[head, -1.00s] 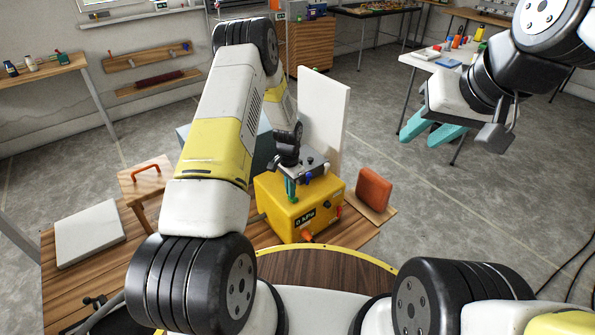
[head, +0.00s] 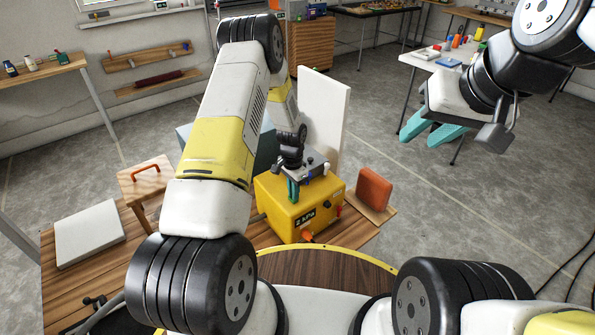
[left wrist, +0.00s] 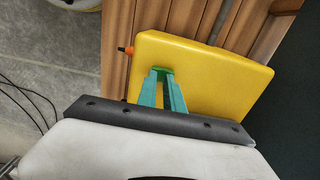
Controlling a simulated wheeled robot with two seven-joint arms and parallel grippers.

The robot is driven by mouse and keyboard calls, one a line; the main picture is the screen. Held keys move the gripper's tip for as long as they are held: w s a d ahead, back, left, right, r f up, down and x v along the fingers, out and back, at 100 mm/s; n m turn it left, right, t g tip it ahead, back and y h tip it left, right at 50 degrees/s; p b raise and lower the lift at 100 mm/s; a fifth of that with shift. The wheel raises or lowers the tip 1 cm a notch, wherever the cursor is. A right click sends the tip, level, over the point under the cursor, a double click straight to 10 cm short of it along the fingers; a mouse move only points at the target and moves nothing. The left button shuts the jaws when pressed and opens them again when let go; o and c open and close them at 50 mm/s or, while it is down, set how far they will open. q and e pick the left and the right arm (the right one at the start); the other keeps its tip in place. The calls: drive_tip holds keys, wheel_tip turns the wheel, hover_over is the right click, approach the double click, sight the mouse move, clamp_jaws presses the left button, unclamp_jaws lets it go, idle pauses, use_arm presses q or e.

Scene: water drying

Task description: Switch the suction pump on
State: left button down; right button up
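The suction pump is a yellow box (head: 278,205) with a dark readout (head: 305,218) on its front that seems to read 2 kPa. It also shows in the left wrist view (left wrist: 225,72). My left gripper (head: 293,194) is over the pump with its teal fingers pointing down at the top. In the left wrist view the fingertips (left wrist: 162,76) are close together at a green patch (left wrist: 162,70) on the yellow top. Whether this is a switch is hard to tell, as the fingers cover it. My right gripper (head: 430,130) is open and empty, far right of the pump.
The pump stands on a wooden table (head: 70,285). A white panel (head: 325,115) stands behind it and an orange-red block (head: 374,188) is to its right. A pale slab (head: 90,232) and a wooden piece with an orange handle (head: 145,172) are at left.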

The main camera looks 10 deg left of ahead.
use_arm(q)
wheel_tip(320, 180, up, 14)
drive_tip(key=shift+w+a, duration=0.3)
drive_tip(key=shift+a, duration=0.05)
drive_tip(key=shift+s, duration=0.1)
drive_tip(key=s+d+y, duration=0.1)
drive_tip(key=s+d+t, duration=0.1)
drive_tip(key=shift+d+t+y, duration=0.3)
drive_tip(key=shift+y, duration=0.1)
idle(0.3)
drive_tip(key=f, duration=0.4)
drive_tip(key=w+a+f, duration=0.1)
drive_tip(key=f, duration=0.4)
drive_tip(key=w+a+f, duration=0.1)
drive_tip(key=f, duration=0.3)
drive_tip(key=shift+f, duration=0.4)
